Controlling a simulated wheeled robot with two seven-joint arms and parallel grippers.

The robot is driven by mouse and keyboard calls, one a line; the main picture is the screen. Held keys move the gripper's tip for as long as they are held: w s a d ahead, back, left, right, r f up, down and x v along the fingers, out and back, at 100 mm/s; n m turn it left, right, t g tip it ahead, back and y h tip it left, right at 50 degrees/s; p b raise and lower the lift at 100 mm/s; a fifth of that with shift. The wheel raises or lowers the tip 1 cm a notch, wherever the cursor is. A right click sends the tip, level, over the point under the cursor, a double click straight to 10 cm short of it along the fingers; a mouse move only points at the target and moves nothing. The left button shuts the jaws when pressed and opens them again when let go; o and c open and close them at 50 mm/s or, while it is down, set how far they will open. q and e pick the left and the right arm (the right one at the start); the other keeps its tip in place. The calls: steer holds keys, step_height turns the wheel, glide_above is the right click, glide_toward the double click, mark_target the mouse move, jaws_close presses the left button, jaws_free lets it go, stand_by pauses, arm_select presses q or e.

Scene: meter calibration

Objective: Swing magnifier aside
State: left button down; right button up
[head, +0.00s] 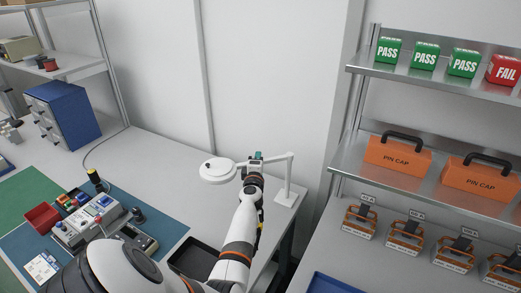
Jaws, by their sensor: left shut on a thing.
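The magnifier (218,171) has a round white head on a thin white arm that runs right to a post (289,178) on a square base near the table's right edge. My left gripper (256,161) is at the magnifier arm, just right of its head, and is shut on it. My own wrist hides part of the fingers and of the grasp. My right gripper is not in view.
A meter device (97,222) stands on a teal mat (166,228) at the left. A blue drawer cabinet (62,115) stands at the back left. A dark tray (190,262) lies at the front. Metal shelves (440,88) with orange cases (398,158) stand at the right. The back of the table is clear.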

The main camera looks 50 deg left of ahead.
arm_select(q)
steer(key=w+a+m+t+h+b, duration=0.1)
steer(key=h, duration=0.1)
steer(key=w+a+m+t+h+b, duration=0.1)
steer(key=m+h+b, duration=0.1)
steer(key=shift+w+a+r+t, duration=0.15)
steer(key=shift+a+t, duration=0.1)
steer(key=shift+t, duration=0.15)
steer(key=shift+r, duration=0.1)
steer(key=c, duration=1.6)
jaws_free()
steer(key=shift+w, duration=0.1)
steer(key=shift+o, duration=1)
steer(key=shift+w+f, duration=0.1)
steer(key=shift+f, duration=0.1)
